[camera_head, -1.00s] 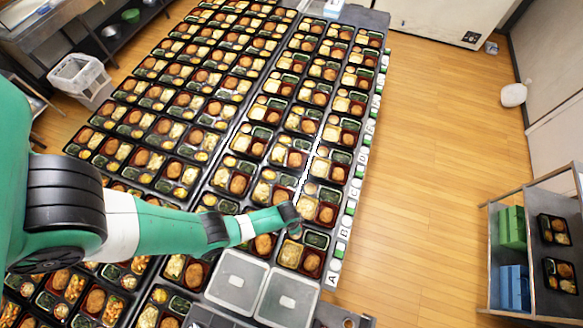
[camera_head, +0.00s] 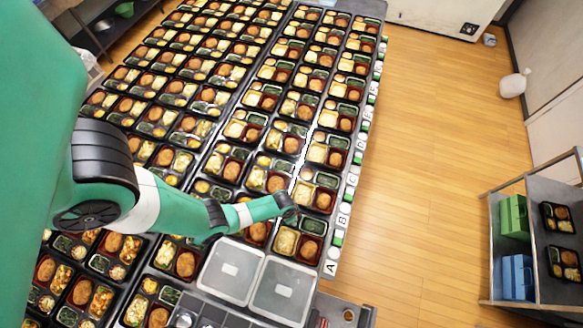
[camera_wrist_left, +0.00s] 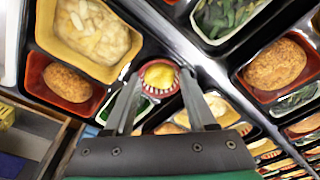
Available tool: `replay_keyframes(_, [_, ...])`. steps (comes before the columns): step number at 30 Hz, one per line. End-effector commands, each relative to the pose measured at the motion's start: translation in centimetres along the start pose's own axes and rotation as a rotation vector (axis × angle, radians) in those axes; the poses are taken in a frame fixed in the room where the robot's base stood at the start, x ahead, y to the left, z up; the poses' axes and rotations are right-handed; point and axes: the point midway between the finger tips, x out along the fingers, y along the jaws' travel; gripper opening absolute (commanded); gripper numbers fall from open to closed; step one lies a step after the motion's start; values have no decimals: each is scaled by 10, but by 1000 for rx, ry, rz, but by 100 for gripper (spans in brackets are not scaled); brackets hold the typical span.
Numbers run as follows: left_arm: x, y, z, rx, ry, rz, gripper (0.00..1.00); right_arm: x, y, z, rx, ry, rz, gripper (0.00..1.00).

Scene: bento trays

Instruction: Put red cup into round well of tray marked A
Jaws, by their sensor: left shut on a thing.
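My left gripper (camera_wrist_left: 160,82) is shut on the red cup (camera_wrist_left: 174,92), a small round cup with pale ridges inside and yellow food in it. In the head view my left gripper (camera_head: 290,213) is over the upper left part of the tray by the A sign (camera_head: 299,240), and the cup cannot be made out there. That tray has a yellow compartment, a dark green one and a red one with a brown patty. Its round well is hidden by the gripper. Whether the cup touches the tray cannot be told. My right gripper is not in view.
The A sign (camera_head: 331,267) and further lettered signs line the tray table's right edge. Filled trays stand in close rows beyond. Two translucent lidded containers (camera_head: 282,291) sit just below the tray. A shelf with green and blue bins (camera_head: 517,277) stands at right. The wooden floor between is clear.

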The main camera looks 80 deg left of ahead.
Motion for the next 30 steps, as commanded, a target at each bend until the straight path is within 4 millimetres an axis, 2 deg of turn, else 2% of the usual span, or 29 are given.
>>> replay_keyframes(1, [11, 0, 1, -1, 0, 0, 6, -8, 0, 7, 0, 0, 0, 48])
replay_keyframes(7, [6, 0, 1, -1, 0, 0, 6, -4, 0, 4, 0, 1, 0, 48])
replay_keyframes(12, [12, 0, 2, -1, 0, 0, 6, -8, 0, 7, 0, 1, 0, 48])
replay_keyframes(13, [10, 0, 1, -1, 0, 0, 60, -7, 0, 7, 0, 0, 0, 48])
replay_keyframes(15, [10, 0, 1, -1, 0, 0, 69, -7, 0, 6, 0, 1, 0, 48])
replay_keyframes(23, [6, 0, 1, -1, 1, 0, 69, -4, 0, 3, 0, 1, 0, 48])
replay_keyframes(26, [-6, 0, 0, -1, 0, 0, 69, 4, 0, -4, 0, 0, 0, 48])
replay_keyframes(30, [-32, 0, 0, -1, 1, 0, 69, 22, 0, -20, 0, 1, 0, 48])
